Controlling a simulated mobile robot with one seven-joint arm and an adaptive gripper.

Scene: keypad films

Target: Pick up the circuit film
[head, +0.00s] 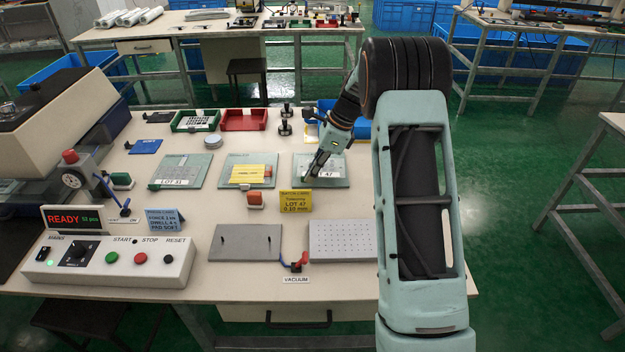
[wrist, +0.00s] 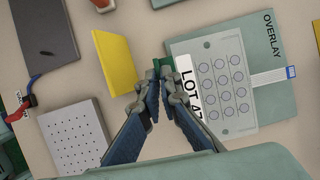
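A clear film with rows of round pads (wrist: 222,82) lies on a grey-green plate (wrist: 185,45) in the wrist view. It has a white LOT 47 label (wrist: 186,88) and a pale tail with a blue end (wrist: 291,71). The plate is marked OVERLAY; no word naming the circuit film is readable. In the head view this plate (head: 338,163) is the rightmost of three. My gripper (wrist: 165,70) is low at the film's label side, pointing down at the plate's edge (head: 314,172). Its fingertips are close together around a small green piece; whether they grip it is unclear.
Two similar plates stand to the left, one with a LOT 31 label (head: 174,182), one with a yellow sheet (head: 248,173). A yellow sign (head: 295,202) stands in front of my gripper. A grey pinned block (head: 247,244) and a white perforated plate (head: 343,240) lie nearer.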

